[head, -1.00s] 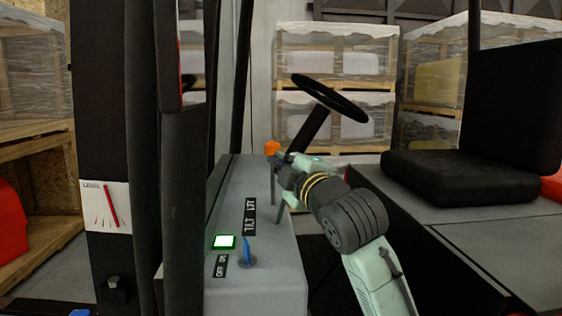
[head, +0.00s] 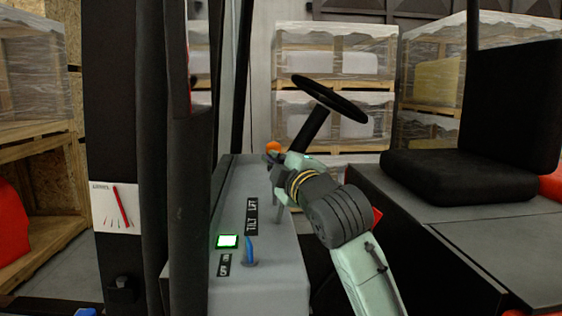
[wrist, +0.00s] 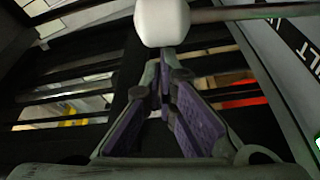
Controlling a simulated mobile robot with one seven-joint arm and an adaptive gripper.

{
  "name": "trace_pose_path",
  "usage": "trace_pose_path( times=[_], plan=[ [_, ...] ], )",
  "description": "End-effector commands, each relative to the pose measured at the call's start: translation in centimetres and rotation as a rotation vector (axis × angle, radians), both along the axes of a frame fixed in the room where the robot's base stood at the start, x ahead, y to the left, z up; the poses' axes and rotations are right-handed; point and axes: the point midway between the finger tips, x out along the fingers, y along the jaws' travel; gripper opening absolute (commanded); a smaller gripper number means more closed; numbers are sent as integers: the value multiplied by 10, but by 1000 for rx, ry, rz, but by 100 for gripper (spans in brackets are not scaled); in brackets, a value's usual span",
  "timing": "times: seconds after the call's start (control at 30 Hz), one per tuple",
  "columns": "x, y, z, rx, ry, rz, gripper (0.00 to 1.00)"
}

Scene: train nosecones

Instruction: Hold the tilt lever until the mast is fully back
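The tilt lever with a white knob (wrist: 162,22) and a thin grey stem shows at the top of the wrist view. In the head view its stem (head: 279,212) rises from the console beside the TILT label (head: 251,224), its top hidden behind my gripper. My gripper (head: 272,160) is at the levers; in the wrist view its purple-padded fingers (wrist: 165,65) come together at the tips, just short of the knob. I cannot tell whether they touch it. The mast (head: 112,110) stands at the left, with a white gauge card (head: 115,208) whose red needle leans right at the bottom.
An orange-knobbed lever (head: 273,147) stands close behind my gripper. A blue switch lever (head: 250,251) and a lit green-framed button (head: 227,242) sit at the console's near end. The steering wheel (head: 330,97) and black seat (head: 440,175) are to the right.

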Motion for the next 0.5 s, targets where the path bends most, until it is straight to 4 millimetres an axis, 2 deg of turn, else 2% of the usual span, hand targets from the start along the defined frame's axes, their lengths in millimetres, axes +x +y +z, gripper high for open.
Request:
trace_pose_path(
  times=[0.07,0.1,0.3,0.5],
  plan=[
    [4,12,7,-2,-3,5,0],
    [-10,4,0,-1,-6,1,0],
    [-55,-8,-3,-3,-8,6,0],
    [-83,-16,-4,-3,-7,9,0]
  ],
)
